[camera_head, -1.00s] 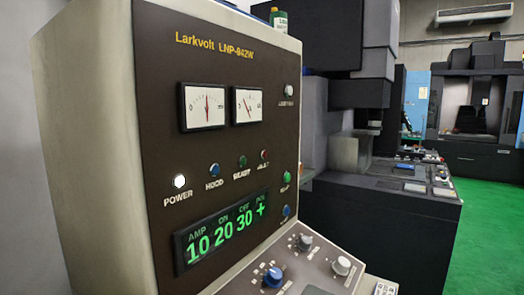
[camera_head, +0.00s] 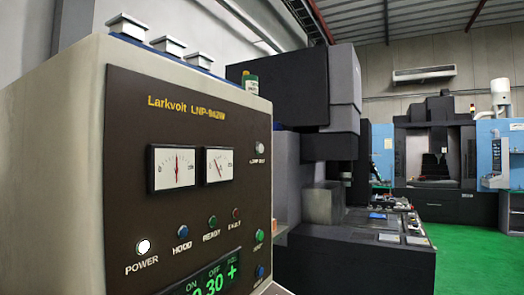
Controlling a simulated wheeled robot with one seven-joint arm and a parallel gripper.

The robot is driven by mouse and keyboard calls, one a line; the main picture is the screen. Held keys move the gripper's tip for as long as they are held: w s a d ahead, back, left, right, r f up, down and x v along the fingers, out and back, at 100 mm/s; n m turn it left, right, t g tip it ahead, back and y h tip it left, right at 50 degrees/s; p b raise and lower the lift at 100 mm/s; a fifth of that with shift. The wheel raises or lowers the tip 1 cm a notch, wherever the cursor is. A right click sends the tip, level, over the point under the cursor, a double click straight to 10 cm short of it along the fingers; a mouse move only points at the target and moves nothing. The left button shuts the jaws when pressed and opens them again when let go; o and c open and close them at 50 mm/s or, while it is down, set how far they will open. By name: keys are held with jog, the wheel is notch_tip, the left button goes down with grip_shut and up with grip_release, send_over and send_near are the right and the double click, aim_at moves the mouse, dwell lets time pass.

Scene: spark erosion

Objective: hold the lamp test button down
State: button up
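The lamp test button looks to be the small pale round button (camera_head: 260,148) at the upper right of the brown control panel (camera_head: 130,110). Its label below is blurred but seems to read LAMP TEST. Nothing touches it. The POWER lamp (camera_head: 144,247) glows white. The HOOD lamp (camera_head: 182,232), READY lamp (camera_head: 212,222) and FAULT lamp (camera_head: 236,213) look unlit. My gripper is not in view.
Two dial meters (camera_head: 172,168) sit mid-panel, with a green display (camera_head: 213,284) cut off below. A green button (camera_head: 260,236) and a blue button (camera_head: 260,271) are at the panel's lower right. A dark machine (camera_head: 350,240) stands behind to the right. Green floor (camera_head: 470,240) is clear at far right.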

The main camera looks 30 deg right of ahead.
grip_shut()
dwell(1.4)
